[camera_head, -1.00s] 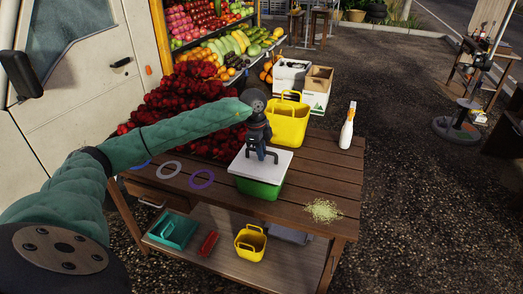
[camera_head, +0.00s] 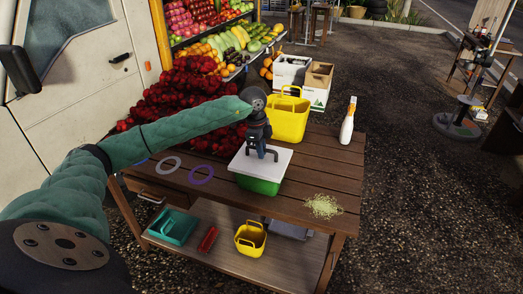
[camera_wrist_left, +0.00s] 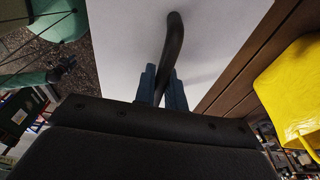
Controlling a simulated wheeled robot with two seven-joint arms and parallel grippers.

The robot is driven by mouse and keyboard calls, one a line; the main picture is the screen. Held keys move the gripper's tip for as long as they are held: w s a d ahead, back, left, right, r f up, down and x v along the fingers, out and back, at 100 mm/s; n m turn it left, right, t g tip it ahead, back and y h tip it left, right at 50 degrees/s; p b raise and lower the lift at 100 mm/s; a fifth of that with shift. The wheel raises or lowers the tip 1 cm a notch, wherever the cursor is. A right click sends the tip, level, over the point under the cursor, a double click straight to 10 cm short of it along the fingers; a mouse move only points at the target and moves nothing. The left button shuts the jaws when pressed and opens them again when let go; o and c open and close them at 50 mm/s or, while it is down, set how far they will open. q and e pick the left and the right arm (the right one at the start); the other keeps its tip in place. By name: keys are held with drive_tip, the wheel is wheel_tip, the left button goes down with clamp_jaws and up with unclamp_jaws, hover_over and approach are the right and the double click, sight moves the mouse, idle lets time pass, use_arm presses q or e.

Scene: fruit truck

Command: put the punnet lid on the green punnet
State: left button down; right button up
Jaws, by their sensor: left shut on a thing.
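The punnet lid (camera_head: 247,161) is a white flat plate with a dark curved handle. It lies over the top of the green punnet (camera_head: 258,186) on the wooden table, roughly level. Only the punnet's green side shows below the lid, and I cannot tell whether the lid is fully seated. My left gripper (camera_head: 262,154) is above the lid, shut on its handle. In the left wrist view the blue fingers (camera_wrist_left: 163,88) close around the dark handle (camera_wrist_left: 175,38), with the white lid (camera_wrist_left: 118,40) behind. My right gripper is not in view.
A yellow basket (camera_head: 287,122) stands just behind the punnet, and a white spray bottle (camera_head: 347,124) farther right. Rings (camera_head: 201,174) lie to the left, and a pale green heap (camera_head: 323,206) lies at front right. Red fruit (camera_head: 185,100) is piled behind the table.

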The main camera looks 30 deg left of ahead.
use_arm(q)
drive_tip(key=shift+f+b, duration=0.45)
drive_tip(key=shift+f, duration=0.35)
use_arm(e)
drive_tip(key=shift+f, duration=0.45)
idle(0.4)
use_arm(q)
drive_tip(key=c, duration=1.4)
unclamp_jaws()
